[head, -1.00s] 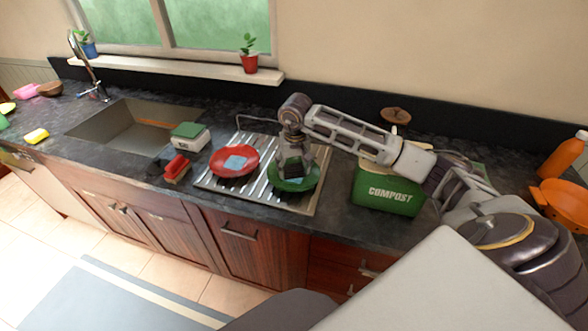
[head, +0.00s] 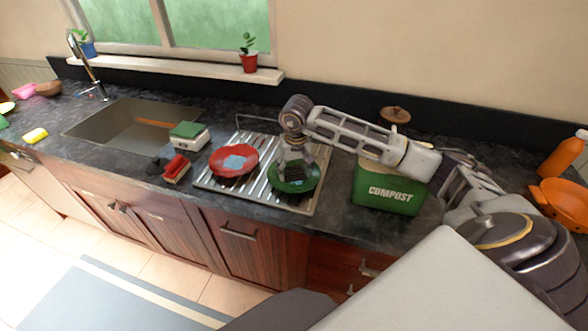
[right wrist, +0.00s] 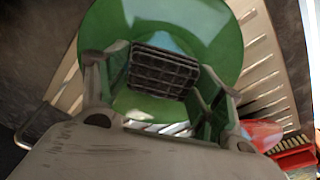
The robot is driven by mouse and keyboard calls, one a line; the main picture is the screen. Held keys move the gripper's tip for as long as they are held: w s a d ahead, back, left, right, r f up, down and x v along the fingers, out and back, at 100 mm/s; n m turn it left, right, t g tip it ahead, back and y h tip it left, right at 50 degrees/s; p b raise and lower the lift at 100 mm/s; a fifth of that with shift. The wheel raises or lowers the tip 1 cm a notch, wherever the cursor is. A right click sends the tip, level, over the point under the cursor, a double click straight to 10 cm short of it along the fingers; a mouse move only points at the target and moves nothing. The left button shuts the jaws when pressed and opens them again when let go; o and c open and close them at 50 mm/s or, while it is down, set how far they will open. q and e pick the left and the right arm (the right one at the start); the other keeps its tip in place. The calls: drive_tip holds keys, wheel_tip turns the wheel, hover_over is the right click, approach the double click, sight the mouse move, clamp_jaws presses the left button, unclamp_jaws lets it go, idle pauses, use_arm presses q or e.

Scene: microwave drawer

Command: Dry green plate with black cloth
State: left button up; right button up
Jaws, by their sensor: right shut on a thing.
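The green plate (head: 311,181) lies on the right part of the metal drainboard; it also fills the upper middle of the right wrist view (right wrist: 222,38), with pale, wet-looking patches on it. My right gripper (head: 293,168) points down over the plate. It is shut on a dark, grid-textured piece, which I take as the black cloth (right wrist: 164,72). The cloth is at the plate's surface between the fingers; whether it touches is hard to tell. The fingers hide part of the plate. My left gripper is not in view.
A red plate (head: 222,168) with a pale blue patch lies left on the drainboard (head: 262,192). A green compost bin (head: 387,190) stands close to the right, under my arm. A red brush (head: 176,168), a green-topped box (head: 187,134) and the sink (head: 125,125) are to the left.

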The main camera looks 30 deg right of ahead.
drive_tip(key=shift+w, duration=0.15)
drive_tip(key=shift+w+d, duration=0.3)
drive_tip(key=shift+w, duration=0.3)
idle(0.3)
drive_tip(key=shift+s+a+b, duration=0.1)
drive_tip(key=shift+s+b, duration=0.1)
drive_tip(key=shift+b, duration=0.1)
drive_tip(key=shift+s+a, duration=0.2)
drive_tip(key=shift+s, duration=0.35)
drive_tip(key=shift+w, duration=0.15)
drive_tip(key=shift+w+d+f+b, duration=0.1)
drive_tip(key=shift+w+d+b, duration=0.15)
drive_tip(key=shift+w+b, duration=0.25)
idle(0.4)
